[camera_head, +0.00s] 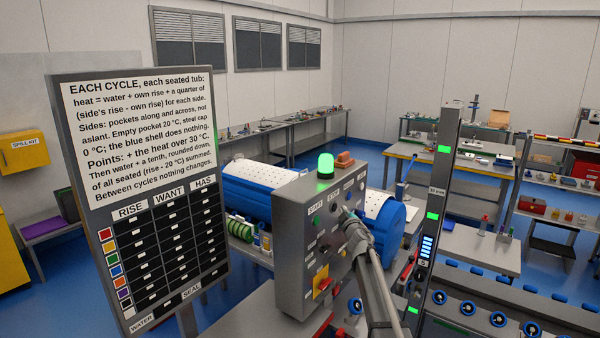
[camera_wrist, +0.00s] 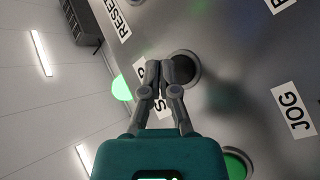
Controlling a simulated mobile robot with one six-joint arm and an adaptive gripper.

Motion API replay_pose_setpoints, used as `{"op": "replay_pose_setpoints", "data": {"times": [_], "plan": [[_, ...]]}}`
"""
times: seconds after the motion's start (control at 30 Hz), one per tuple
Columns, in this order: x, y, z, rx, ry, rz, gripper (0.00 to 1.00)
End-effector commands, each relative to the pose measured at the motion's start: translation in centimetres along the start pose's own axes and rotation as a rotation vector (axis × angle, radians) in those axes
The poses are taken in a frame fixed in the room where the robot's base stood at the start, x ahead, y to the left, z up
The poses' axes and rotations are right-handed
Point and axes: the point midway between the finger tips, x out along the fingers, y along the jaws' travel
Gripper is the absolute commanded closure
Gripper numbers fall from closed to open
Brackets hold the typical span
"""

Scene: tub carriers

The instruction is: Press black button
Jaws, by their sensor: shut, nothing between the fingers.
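A grey control box (camera_head: 291,243) stands in the middle of the head view, with several labelled round buttons on its face. In the wrist view a black round button (camera_wrist: 187,66) in a dark ring sits on the grey panel, beside a label that my fingers partly cover. My gripper (camera_wrist: 165,68) is shut and empty. Its fingertips overlap the left part of the black button in that view; whether they touch it I cannot tell. In the head view my gripper (camera_head: 345,212) is at the upper part of the panel face and hides part of it.
A green lamp (camera_head: 325,166) glows on top of the box. A red-and-yellow switch (camera_head: 322,283) is low on the face. In the wrist view a green button (camera_wrist: 237,164) and a JOG label (camera_wrist: 293,110) are nearby. A sign board (camera_head: 140,190) stands left; blue drums (camera_head: 258,196) lie behind.

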Motion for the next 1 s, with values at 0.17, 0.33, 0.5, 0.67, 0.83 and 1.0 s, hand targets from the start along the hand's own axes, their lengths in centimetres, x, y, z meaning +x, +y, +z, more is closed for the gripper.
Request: {"op": "replay_pose_setpoints", "data": {"times": [0.17,0.33,0.5,0.67,0.83,1.0], "plan": [[-1.0,0.7,0.7,0.000,-0.001,0.001,1.00],[-1.9,1.3,1.3,0.000,0.000,0.000,1.00],[-2.7,1.9,1.9,0.001,-0.001,0.001,1.00],[-3.2,2.3,2.3,0.000,0.000,0.000,1.00],[-3.3,2.4,2.4,0.000,0.001,0.000,1.00],[-3.3,2.4,2.4,0.000,0.000,0.000,1.00]]}}
